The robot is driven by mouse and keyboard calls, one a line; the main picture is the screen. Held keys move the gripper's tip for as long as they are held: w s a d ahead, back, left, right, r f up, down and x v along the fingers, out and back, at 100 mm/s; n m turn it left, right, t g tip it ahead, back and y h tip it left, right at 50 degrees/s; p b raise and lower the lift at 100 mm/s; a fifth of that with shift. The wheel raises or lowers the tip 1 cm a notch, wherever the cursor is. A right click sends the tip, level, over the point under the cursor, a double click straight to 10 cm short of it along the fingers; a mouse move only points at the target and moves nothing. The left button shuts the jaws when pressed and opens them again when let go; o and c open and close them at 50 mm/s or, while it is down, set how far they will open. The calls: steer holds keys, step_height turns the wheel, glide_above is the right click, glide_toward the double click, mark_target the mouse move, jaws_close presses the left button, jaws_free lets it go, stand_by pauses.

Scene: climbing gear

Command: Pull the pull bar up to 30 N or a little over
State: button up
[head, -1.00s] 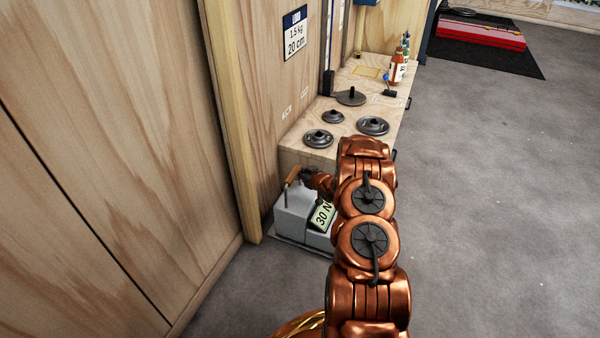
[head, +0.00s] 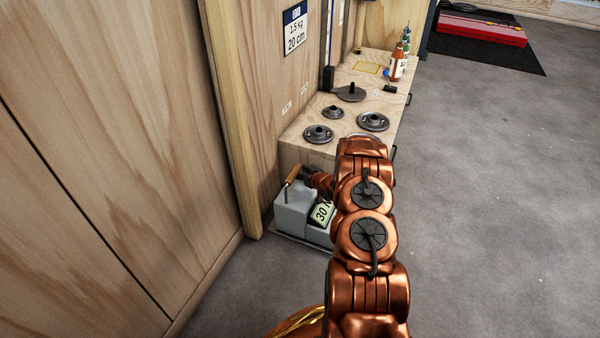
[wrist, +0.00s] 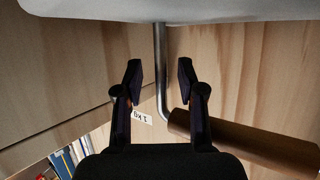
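The pull bar is a brown cylindrical handle (head: 292,175) on a bent metal rod, standing over the grey box (head: 290,214) on the floor. In the wrist view the handle (wrist: 240,140) lies to the right, and the rod (wrist: 161,70) runs down between and beyond my two fingers. My gripper (wrist: 160,83) is open, with a clear gap between the fingertips; the handle is not between them. In the head view my gripper (head: 305,173) is a small dark shape close beside the handle.
A wooden bench (head: 345,85) behind the box holds several dark metal discs (head: 318,134) and bottles (head: 398,64). A plywood wall (head: 100,130) and a timber post (head: 232,130) stand to the left.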

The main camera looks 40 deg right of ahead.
steer(key=shift+s+r, duration=0.1)
steer(key=shift+s, duration=0.3)
steer(key=v, duration=1.1)
steer(key=shift+r, duration=0.15)
